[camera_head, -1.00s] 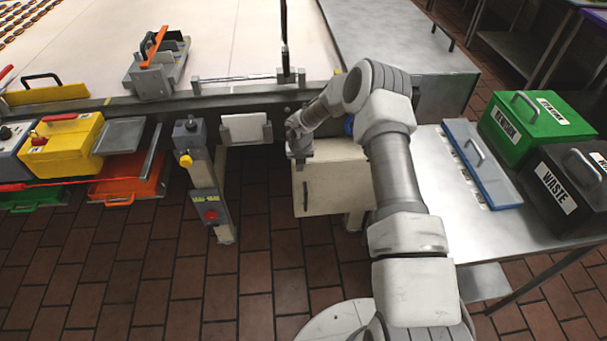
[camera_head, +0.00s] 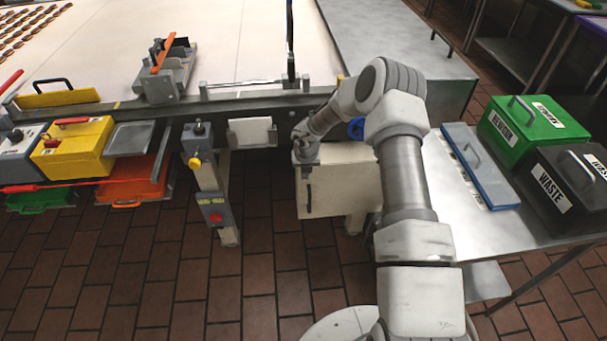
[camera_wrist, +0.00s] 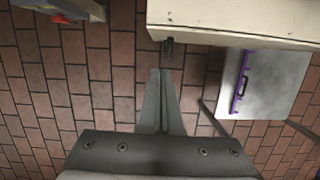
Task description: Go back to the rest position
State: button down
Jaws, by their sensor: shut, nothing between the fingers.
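My gripper (camera_wrist: 161,75) is shut and empty in the wrist view, its two fingers together over the brick floor. In the head view, my arm bends over the right side and its wrist end (camera_head: 305,150) is at the top left of a cream cabinet (camera_head: 345,188) beside the conveyor. The fingers are hard to make out there. The cabinet also shows at the top of the wrist view (camera_wrist: 235,18), just ahead of the fingertips and apart from them as far as I can tell.
A conveyor (camera_head: 240,45) runs along the back. A control post (camera_head: 212,190) with a red button stands left of the cabinet. On the steel table at right are a blue-edged lid (camera_head: 480,165), a green bin (camera_head: 533,130) and a black waste bin (camera_head: 565,185). Brick floor is clear in front.

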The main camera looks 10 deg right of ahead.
notch_tip(320, 180, up, 26)
jog(key=w+a+n+t, duration=0.1)
jog(key=w+n+t, duration=0.3)
jog(key=n, duration=0.5)
jog(key=s+a+r+n+t+y, duration=0.1)
jog(key=s+a+r+n+t, duration=0.15)
jog(key=r+n, duration=0.35)
jog(key=s+a+r+n+t+y, duration=0.1)
jog(key=s+a+r+n+y, duration=0.2)
jog(key=r, duration=0.4)
jog(key=s+r+n+g, duration=0.1)
jog(key=s+r+n, duration=0.2)
jog(key=s+n, duration=0.35)
jog(key=s+r+n+g, duration=0.1)
jog(key=s+r+n, duration=0.3)
jog(key=s, duration=0.5)
jog(key=s+d+f+n+g+h, duration=0.1)
jog(key=s+d+n, duration=0.3)
jog(key=s, duration=0.6)
jog(key=s+d+f+n+g+h, duration=0.1)
jog(key=s+d+n, duration=0.3)
jog(key=s, duration=0.7)
jog(key=shift+d+f+g+h+p, duration=0.3)
jog(key=shift+f+h, duration=0.3)
jog(key=shift+h, duration=0.3)
